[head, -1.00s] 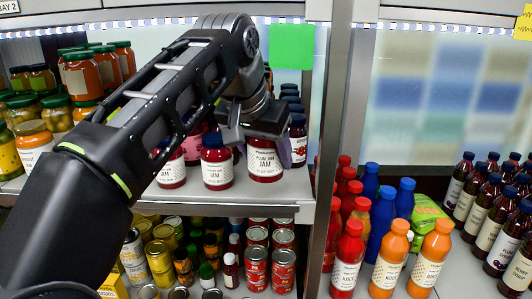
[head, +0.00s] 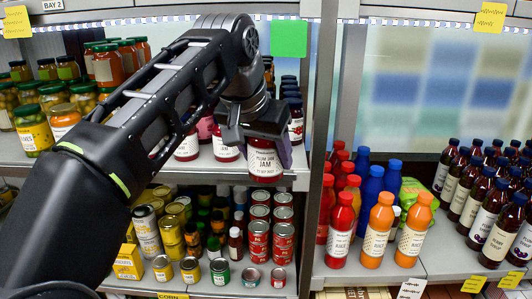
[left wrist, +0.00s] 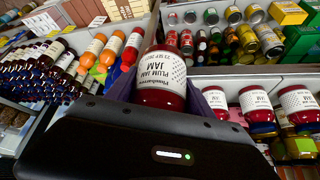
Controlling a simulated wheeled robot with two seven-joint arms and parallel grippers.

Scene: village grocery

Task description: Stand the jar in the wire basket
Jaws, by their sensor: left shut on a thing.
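The plum jam jar (head: 265,162) has dark red contents and a white label. My left gripper (head: 260,141) is shut on it near its top and holds it roughly upright, in front of the jam shelf's front edge. The jar's lid is hidden by the gripper in the head view. In the left wrist view the jar (left wrist: 163,78) sits between the fingers with its label reading upside down. No wire basket shows in either view. My right gripper is not in view.
Other jam jars (head: 226,147) stand on the upper shelf (head: 210,178) behind the held jar. Tins (head: 257,240) stand on the shelf below. An upright post (head: 318,110) divides this bay from juice bottles (head: 378,228) and dark syrup bottles (head: 490,220) at right.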

